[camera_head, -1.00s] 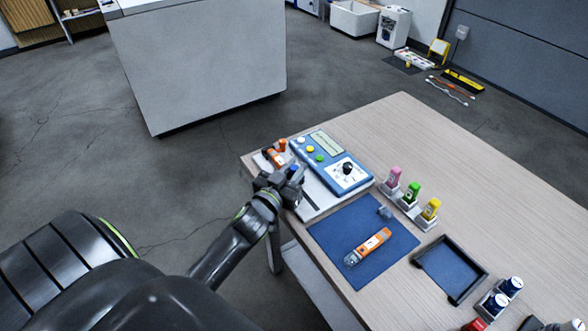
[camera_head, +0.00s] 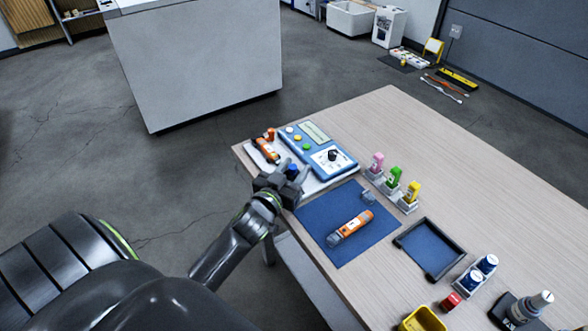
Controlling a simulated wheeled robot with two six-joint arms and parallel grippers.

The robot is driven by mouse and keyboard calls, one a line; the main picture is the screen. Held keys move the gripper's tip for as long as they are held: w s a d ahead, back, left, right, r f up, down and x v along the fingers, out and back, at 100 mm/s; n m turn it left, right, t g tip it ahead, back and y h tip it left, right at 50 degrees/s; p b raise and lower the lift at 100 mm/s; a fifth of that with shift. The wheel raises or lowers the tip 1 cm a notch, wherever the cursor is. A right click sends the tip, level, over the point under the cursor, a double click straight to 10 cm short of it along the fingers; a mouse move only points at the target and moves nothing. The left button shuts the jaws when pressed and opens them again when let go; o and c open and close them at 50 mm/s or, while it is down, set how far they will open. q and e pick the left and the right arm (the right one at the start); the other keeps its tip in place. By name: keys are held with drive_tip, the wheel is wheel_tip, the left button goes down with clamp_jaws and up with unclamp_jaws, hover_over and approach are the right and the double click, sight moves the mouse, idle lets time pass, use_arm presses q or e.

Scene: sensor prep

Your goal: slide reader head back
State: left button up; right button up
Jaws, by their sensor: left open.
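The reader (camera_head: 318,148) is a blue panel with a display, coloured buttons and a black knob, on a white base at the table's far left corner. An orange and black piece (camera_head: 265,150), seemingly the reader head, sits at the left end of the base, with an orange knob by it. My left gripper (camera_head: 289,177) is open over the near left edge of the base, on the near side of the orange piece and apart from it. A small blue part shows at the gripper; I cannot tell what it belongs to. My right gripper is not in view.
An orange and clear device (camera_head: 350,228) lies on a blue mat (camera_head: 318,215). Pink, green and yellow bottles (camera_head: 395,180) stand to the right in holders. The table's far right is clear.

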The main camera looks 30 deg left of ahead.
use_arm(q)
drive_tip(key=shift+s, duration=0.25)
drive_tip(key=s+d+b, duration=0.1)
drive_tip(key=s+b, duration=0.2)
drive_tip(key=s, duration=1.3)
drive_tip(key=shift+s+d, duration=0.2)
drive_tip(key=shift+s, duration=0.2)
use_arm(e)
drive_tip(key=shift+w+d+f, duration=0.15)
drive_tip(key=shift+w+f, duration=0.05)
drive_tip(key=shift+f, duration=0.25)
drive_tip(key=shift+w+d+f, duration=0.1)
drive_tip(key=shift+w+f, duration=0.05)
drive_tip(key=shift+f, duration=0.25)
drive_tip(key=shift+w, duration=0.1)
